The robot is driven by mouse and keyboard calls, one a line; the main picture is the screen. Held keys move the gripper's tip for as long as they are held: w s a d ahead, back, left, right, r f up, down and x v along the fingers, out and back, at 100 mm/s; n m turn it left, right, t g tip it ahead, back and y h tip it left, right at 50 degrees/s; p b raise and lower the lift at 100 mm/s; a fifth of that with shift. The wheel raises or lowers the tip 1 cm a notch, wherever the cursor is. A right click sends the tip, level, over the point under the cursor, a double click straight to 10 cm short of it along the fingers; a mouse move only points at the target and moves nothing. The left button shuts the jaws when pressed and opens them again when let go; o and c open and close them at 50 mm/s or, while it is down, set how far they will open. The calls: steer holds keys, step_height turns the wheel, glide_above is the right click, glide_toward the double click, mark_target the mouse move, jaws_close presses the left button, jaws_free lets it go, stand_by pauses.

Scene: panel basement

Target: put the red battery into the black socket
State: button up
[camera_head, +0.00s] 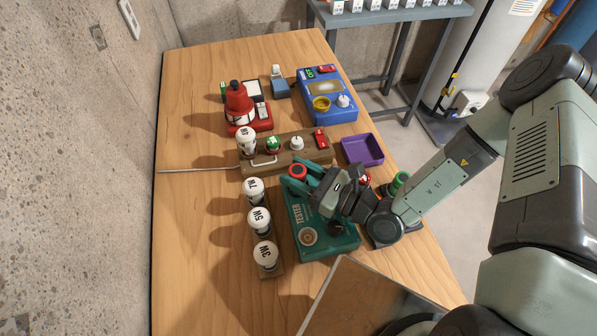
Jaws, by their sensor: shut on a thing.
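My gripper (299,179) is shut on a red round-topped piece (297,171), which looks like the red battery, over the far left end of the teal tester box (325,245). The fingers and arm hide its lower part, and I cannot tell whether it touches the box. A dark round fitting (336,229) on the tester's near right may be the black socket; its opening is not clear. A tan round fitting (307,236) sits to its left. My wrist covers much of the box's far right part.
White-topped bulbs (259,219) stand left of the tester. Behind it is a wooden block (300,152) with fittings and a purple tray (362,150). A green cylinder (400,181) stands right of my wrist. A brown board (365,300) is in front.

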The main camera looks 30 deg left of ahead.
steer(key=shift+f, duration=0.6)
steer(key=o, duration=0.9)
steer(key=shift+d, duration=0.1)
steer(key=shift+s+d, duration=0.1)
steer(key=shift+d, duration=5.3)
